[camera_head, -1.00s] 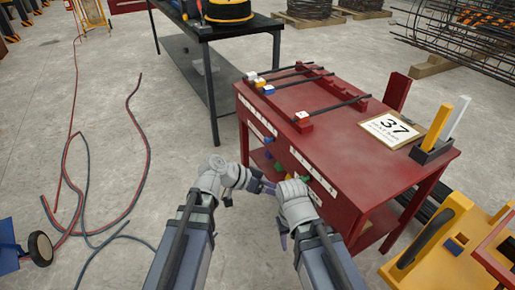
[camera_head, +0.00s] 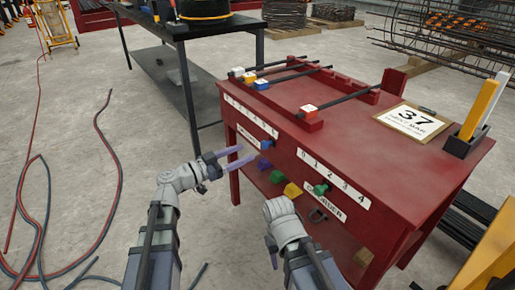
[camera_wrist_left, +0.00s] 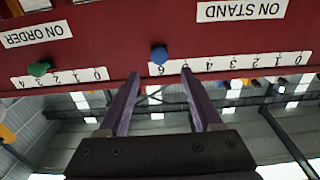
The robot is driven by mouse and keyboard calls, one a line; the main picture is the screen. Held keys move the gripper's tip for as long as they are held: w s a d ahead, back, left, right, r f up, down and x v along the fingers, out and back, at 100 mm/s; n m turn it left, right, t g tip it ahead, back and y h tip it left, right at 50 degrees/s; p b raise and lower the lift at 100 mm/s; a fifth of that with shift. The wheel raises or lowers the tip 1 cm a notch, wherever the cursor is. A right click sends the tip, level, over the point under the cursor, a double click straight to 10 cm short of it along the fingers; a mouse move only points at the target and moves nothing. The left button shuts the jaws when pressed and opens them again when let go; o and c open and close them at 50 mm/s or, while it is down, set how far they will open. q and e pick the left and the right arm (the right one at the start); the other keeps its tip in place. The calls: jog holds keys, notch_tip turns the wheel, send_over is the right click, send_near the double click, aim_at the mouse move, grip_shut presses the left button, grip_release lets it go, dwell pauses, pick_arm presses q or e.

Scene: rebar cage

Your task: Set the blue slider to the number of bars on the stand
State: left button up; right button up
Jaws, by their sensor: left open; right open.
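The blue slider (camera_head: 267,144) is a small knob on the red table's front, at the 6 end of the ON STAND scale. It also shows in the left wrist view (camera_wrist_left: 159,54), which is upside down. My left gripper (camera_head: 247,153) is open and empty, its purple fingers pointing at the table front just short of the blue slider. In the wrist view its fingertips (camera_wrist_left: 159,73) lie either side of the slider, not touching it visibly. My right gripper (camera_head: 272,250) is open, low before the table, its fingers mostly hidden. Several dark bars (camera_head: 290,70) lie on the red stand (camera_head: 345,75).
A green slider (camera_head: 320,189) sits on the ON ORDER scale.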

aim_at(263, 145)
pick_arm(q)
jog(key=x, duration=0.6)
jog(key=shift+w+d, duration=0.2)
jog(key=shift+d, duration=0.05)
grip_shut()
dwell(0.3)
dwell(0.9)
